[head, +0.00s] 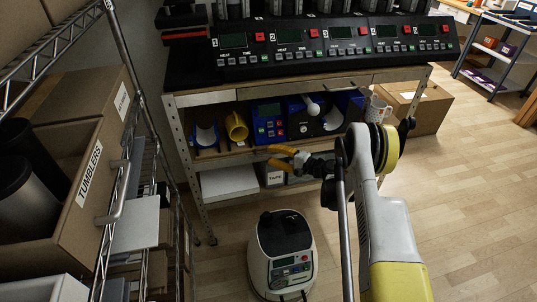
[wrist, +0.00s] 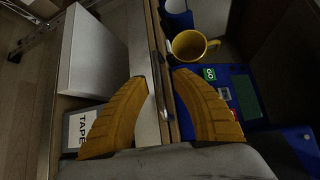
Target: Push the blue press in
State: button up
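The blue press stands on the middle shelf of the bench; its control panel (head: 268,122) has a screen and red and white buttons. A blue section with a white handle (head: 312,106) is to the right of the panel. In the wrist view the blue press (wrist: 240,85) lies to the right of my fingers, with a green button showing. A yellow mug (head: 237,127) sits to the left of the panel; it also shows in the wrist view (wrist: 190,45). My gripper (head: 280,157) is open and empty, in front of the shelf edge and below the press.
The lower shelf holds a white box (head: 229,182) and a TAPE box (head: 273,175). A white mug (head: 377,108) is at the shelf's right end. A white appliance (head: 283,255) stands on the floor. A wire rack (head: 125,150) is left.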

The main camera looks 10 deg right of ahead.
jog(key=v, duration=1)
jog(key=shift+s, duration=0.15)
jog(key=shift+d+r, duration=0.1)
jog(key=s+a+r+n+g+h, duration=0.2)
jog(key=s+a+r+h, duration=0.15)
jog(key=r, duration=0.75)
jog(key=s+a+r+n+g+h, duration=0.25)
jog(key=a+r, duration=0.25)
jog(key=r, duration=0.5)
jog(key=s+r+n+h, duration=0.2)
jog(key=s+n+h, duration=0.1)
jog(key=s, duration=1)
jog(key=s+r+n+h, duration=0.2)
jog(key=s+r+n, duration=0.1)
jog(key=s, duration=1.1)
jog(key=shift+s+r+h, duration=0.2)
jog(key=shift+s+h, duration=0.1)
jog(key=shift+h, duration=0.1)
